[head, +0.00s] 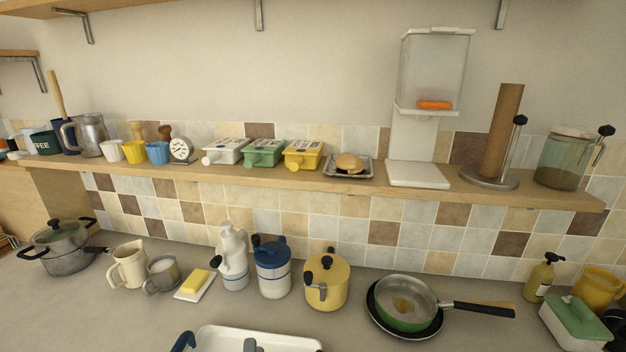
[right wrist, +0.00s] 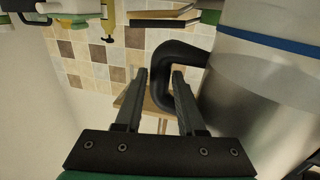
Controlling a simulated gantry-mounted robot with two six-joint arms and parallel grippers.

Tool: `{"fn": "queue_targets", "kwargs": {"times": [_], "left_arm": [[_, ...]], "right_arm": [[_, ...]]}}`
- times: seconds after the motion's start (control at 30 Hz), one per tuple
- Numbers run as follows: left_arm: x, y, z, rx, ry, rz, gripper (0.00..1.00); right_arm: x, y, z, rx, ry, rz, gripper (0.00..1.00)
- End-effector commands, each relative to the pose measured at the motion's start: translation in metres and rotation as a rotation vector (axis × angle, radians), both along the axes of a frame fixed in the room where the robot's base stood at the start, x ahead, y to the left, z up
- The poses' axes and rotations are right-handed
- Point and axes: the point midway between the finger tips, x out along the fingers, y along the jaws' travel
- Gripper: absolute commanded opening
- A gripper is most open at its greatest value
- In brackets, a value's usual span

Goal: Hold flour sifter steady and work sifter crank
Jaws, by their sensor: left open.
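In the right wrist view the flour sifter (right wrist: 250,95) appears as a large, shiny metal cylinder with a blue band, cut off by the right edge. Its black curved handle (right wrist: 165,75) stands out toward my right gripper (right wrist: 158,73). The gripper's fingers are apart, with part of the handle between or just beyond them; whether they touch it I cannot tell. No crank shows clearly.
A white-rimmed tray-like shape (head: 290,337) is at the bottom edge. A frying pan (head: 405,305) lies right. The shelf (head: 330,182) holds several kitchen items.

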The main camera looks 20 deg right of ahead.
Motion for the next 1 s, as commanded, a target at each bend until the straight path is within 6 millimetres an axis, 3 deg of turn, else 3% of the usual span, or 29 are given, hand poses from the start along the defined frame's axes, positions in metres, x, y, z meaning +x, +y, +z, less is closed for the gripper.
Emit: {"fn": "queue_targets", "kwargs": {"times": [0.03, 0.13, 0.47, 0.57, 0.9, 1.0], "left_arm": [[0.0, 0.0, 0.0, 0.0, 0.0, 0.0, 0.7], [0.0, 0.0, 0.0, 0.0, 0.001, 0.0, 0.7], [0.0, 0.0, 0.0, -0.001, 0.001, 0.001, 0.7], [0.0, 0.0, 0.0, -0.001, 0.001, 0.001, 0.7], [0.0, 0.0, 0.0, -0.001, 0.001, 0.001, 0.7], [0.0, 0.0, 0.0, -0.001, 0.001, 0.001, 0.7]], "right_arm": [[0.0, 0.0, 0.0, 0.0, 0.0, 0.0, 0.5], [0.0, 0.0, 0.0, 0.0, 0.0, 0.0, 0.67], [-0.003, 0.004, 0.0, 0.0, 0.0, 0.001, 0.67], [-0.012, 0.014, -0.001, 0.001, 0.003, 0.002, 0.67], [-0.068, 0.073, 0.0, -0.001, 0.004, 0.01, 0.67], [-0.075, 0.081, -0.001, 0.001, 0.004, 0.007, 0.67]]}}
